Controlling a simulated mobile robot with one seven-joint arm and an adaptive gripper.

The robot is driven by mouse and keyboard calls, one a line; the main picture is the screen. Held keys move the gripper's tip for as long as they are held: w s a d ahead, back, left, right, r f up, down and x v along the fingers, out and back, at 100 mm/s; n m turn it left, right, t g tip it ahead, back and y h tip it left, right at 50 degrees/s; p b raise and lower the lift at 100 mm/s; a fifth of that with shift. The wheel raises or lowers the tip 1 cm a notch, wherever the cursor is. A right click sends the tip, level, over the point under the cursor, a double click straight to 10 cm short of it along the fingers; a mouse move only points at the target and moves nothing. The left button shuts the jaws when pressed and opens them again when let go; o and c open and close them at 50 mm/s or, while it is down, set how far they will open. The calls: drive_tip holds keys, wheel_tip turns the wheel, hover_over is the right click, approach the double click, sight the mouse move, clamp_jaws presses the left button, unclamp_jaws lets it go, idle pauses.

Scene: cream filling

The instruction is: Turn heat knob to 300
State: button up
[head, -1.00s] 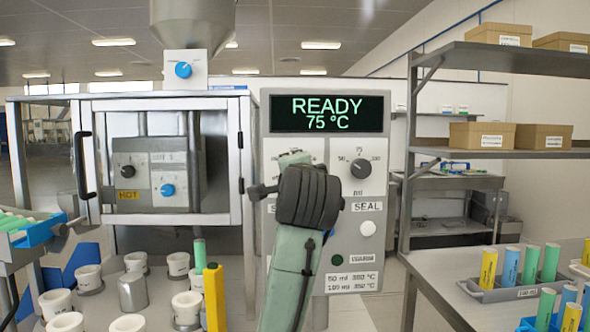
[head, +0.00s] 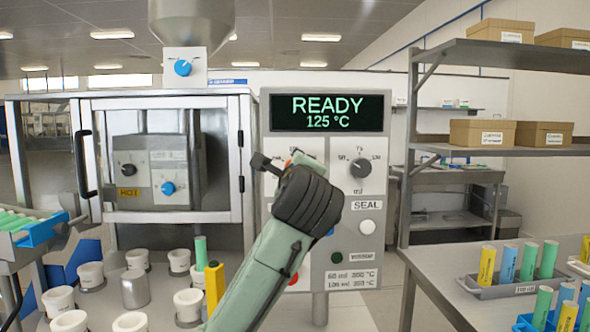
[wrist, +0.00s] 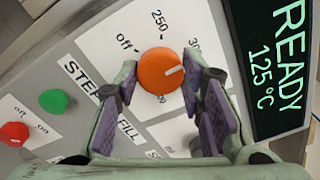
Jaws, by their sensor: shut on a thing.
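The orange heat knob (wrist: 158,72) sits on the white panel of the machine, with "off", "250" and a partly hidden "30…" printed around it. Its white pointer line aims to the right in the wrist view, on the side of the partly hidden numbers. My gripper (wrist: 159,78) has its purple-padded fingers on either side of the knob, shut on it. In the head view my gripper (head: 276,166) is against the left part of the panel and hides the knob. The display (head: 330,112) reads READY 125 °C.
A second dark knob (head: 361,168) marked in ml and a white button (head: 367,228) lie right of my arm. White cups stand on the left bench; a glass-fronted cabinet (head: 165,160) is behind.

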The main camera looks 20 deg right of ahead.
idle(0.4)
drive_tip(key=o, duration=1.1)
drive_tip(key=shift+o, duration=0.2)
drive_tip(key=v, duration=1.2)
